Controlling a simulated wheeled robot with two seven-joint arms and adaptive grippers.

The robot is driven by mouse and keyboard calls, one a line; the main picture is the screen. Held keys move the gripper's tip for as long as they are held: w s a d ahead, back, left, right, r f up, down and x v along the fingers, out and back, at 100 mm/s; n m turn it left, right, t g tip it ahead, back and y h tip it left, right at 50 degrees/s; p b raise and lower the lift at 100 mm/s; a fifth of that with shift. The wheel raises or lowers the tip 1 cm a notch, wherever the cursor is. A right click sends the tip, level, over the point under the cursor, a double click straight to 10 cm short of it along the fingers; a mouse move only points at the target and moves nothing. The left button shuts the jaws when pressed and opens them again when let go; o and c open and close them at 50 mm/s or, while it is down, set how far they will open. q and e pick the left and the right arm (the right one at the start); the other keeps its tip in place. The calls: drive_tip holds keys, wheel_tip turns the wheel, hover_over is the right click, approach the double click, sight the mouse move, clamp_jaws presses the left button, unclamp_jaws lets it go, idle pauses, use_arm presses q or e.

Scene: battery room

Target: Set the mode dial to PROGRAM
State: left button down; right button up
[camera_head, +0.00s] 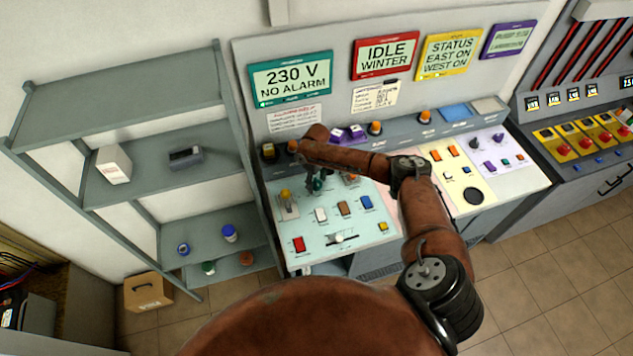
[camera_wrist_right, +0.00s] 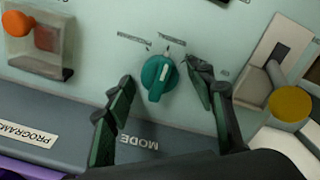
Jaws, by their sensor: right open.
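The mode dial (camera_wrist_right: 158,78) is a round teal knob with a pale pointer bar. It sits on the pale green panel above an upside-down MODE label (camera_wrist_right: 138,142) in the right wrist view. In the head view my right gripper (camera_head: 317,184) is over the panel's upper part and hides the dial. My left gripper is not in view.
A yellow-knobbed lever (camera_wrist_right: 290,104) stands close right of the fingers in the wrist view. The panel's front area holds coloured buttons, including a red one (camera_head: 299,245). Grey shelves (camera_head: 120,88) stand at left.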

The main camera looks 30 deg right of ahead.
drive_tip(key=c, duration=1.2)
drive_tip(key=shift+o, duration=0.2)
drive_tip(key=shift+n, duration=0.4)
drive_tip(key=n, duration=0.3)
drive_tip(key=shift+n, duration=2.6)
drive_tip(key=o, duration=1.2)
drive_tip(key=shift+c, duration=0.2)
